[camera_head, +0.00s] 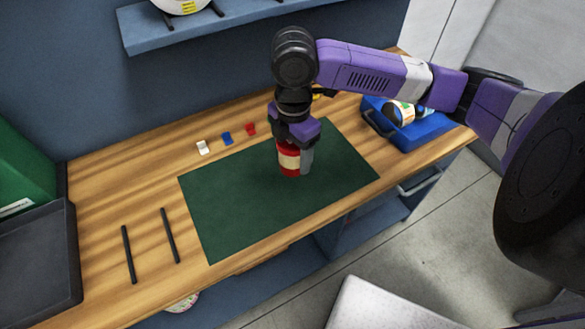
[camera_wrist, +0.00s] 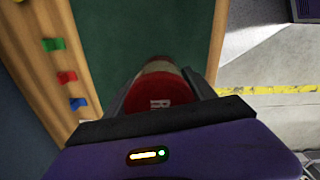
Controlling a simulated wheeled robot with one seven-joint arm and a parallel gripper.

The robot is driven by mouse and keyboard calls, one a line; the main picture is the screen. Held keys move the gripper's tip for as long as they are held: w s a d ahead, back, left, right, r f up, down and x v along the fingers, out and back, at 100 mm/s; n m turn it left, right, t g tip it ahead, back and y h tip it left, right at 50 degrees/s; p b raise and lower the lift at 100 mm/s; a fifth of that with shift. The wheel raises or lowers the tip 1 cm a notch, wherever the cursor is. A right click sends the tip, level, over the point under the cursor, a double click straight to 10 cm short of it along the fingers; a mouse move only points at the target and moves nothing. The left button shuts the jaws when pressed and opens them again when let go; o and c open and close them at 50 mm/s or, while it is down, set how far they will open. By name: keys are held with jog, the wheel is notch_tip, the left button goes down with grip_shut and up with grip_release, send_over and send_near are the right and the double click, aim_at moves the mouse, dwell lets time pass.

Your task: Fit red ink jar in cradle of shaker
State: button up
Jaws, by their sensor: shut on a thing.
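My gripper (camera_head: 293,154) is shut on the red ink jar (camera_head: 290,163), a red jar with a pale label band. The jar is upright over the dark green mat (camera_head: 235,205); I cannot tell if it touches the mat. In the wrist view the jar's red lid (camera_wrist: 162,92) with a white letter R shows between the two fingers. A blue unit (camera_head: 428,128) with a dark handle stands at the bench's right end, with a cylindrical, pale-labelled thing on it. It may be the shaker; no empty cradle can be made out, and my arm covers part of it.
White (camera_head: 203,147), blue (camera_head: 227,138) and red (camera_head: 250,129) small pieces lie behind the mat. Two black bars (camera_head: 170,235) lie left of it. A black tray (camera_head: 40,265) and green bin (camera_head: 22,165) stand far left. A shelf (camera_head: 150,35) hangs above. The mat's left part is clear.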

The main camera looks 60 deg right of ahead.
jog(key=shift+f, duration=3.25)
jog(key=shift+f, duration=0.1)
jog(key=o, duration=1.9)
jog(key=shift+c, duration=0.2)
